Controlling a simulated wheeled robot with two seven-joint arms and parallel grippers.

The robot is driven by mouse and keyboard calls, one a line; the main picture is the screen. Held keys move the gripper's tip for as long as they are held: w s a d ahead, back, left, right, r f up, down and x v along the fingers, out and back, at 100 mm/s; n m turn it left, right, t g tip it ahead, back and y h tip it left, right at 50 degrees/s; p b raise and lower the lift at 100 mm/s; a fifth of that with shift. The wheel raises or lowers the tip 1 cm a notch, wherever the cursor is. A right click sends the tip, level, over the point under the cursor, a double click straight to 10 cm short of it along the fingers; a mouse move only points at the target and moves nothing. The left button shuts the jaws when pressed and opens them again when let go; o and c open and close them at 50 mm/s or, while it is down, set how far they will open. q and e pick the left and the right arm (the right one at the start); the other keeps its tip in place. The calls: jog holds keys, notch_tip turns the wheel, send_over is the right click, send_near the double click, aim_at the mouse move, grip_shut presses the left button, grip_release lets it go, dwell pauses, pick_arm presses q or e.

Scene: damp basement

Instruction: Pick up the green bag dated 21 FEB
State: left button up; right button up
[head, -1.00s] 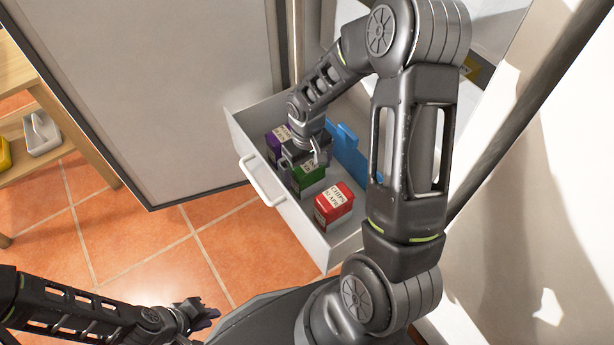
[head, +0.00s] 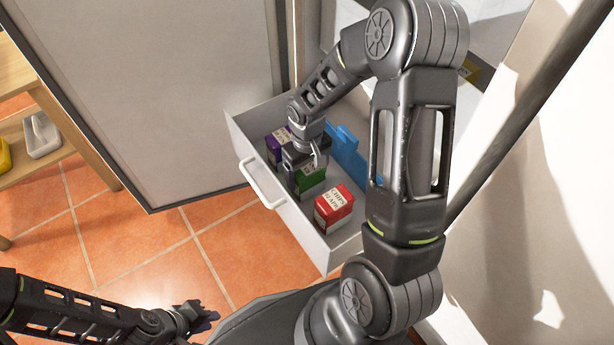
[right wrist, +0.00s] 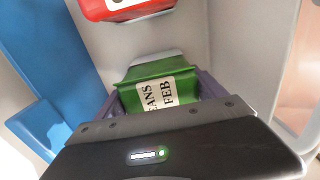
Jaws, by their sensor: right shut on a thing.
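The green bag (head: 312,185) stands in the open drawer, between a purple bag and a red bag. In the right wrist view, the green bag (right wrist: 158,92) has a white label on which "ANS" and "FEB" can be read; the day number is hidden. My right gripper (head: 306,166) reaches down into the drawer and is shut on the green bag, with a finger on each side of it. My left gripper (head: 202,318) is low at the left, over the floor and away from the drawer; whether it is open is unclear.
The pulled-out drawer (head: 303,232) has a white handle (head: 262,183). The red bag (head: 334,207) is nearer me; the purple bag (head: 277,143) is behind the gripper. A blue object (head: 348,153) stands along the right. A shelf (head: 62,130) is at far left.

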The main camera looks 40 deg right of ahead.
jog(key=c, duration=1.1)
jog(key=shift+c, duration=0.2)
notch_tip(320, 180, up, 10)
jog(key=p, duration=0.3)
